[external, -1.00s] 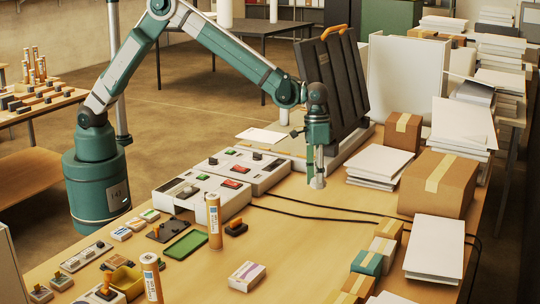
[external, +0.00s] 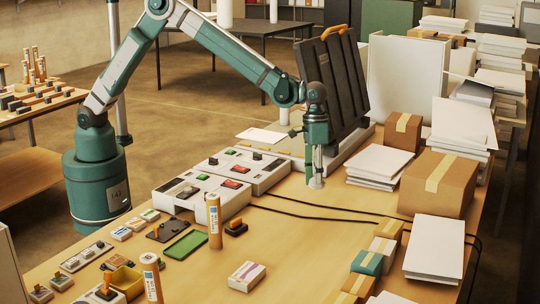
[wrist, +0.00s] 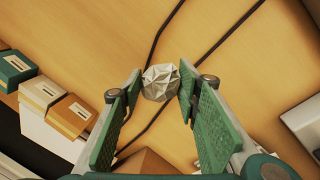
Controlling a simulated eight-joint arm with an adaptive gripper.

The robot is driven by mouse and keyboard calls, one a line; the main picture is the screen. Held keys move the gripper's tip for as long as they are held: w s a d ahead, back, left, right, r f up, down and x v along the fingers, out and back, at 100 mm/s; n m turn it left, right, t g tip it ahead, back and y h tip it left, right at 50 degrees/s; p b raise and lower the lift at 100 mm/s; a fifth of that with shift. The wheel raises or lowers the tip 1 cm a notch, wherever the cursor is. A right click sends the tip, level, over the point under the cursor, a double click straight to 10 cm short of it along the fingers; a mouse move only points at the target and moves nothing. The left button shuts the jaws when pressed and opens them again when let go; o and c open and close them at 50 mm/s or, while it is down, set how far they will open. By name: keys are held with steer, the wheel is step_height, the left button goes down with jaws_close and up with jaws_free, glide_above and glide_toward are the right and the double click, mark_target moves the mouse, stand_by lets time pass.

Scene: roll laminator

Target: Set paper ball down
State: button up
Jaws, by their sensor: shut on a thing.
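The crumpled, whitish-grey paper ball (wrist: 160,83) sits between the tips of my gripper's green-padded fingers (wrist: 158,88) in the wrist view. My gripper (external: 316,178) is shut on it and points down. In the external view the paper ball (external: 317,184) shows as a small pale lump at the fingertips, over the wooden table (external: 300,235), just behind the black cables. Whether its underside touches the table cannot be told.
Two black cables (external: 330,215) run across the table near the ball. A control box (external: 200,192) stands to the left and a black laminator-like panel (external: 338,85) behind. Paper stacks (external: 380,163) and cardboard boxes (external: 437,183) stand to the right.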

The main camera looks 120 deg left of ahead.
glide_above(285, 243)
steer(key=shift+s+a+r+n+b, duration=0.15)
steer(key=shift+n+b, duration=0.25)
steer(key=shift+f, duration=3.15)
steer(key=shift+f, duration=1.9)
steer(key=shift+f, duration=0.2)
steer(key=o, duration=0.8)
steer(key=shift+c, duration=0.2)
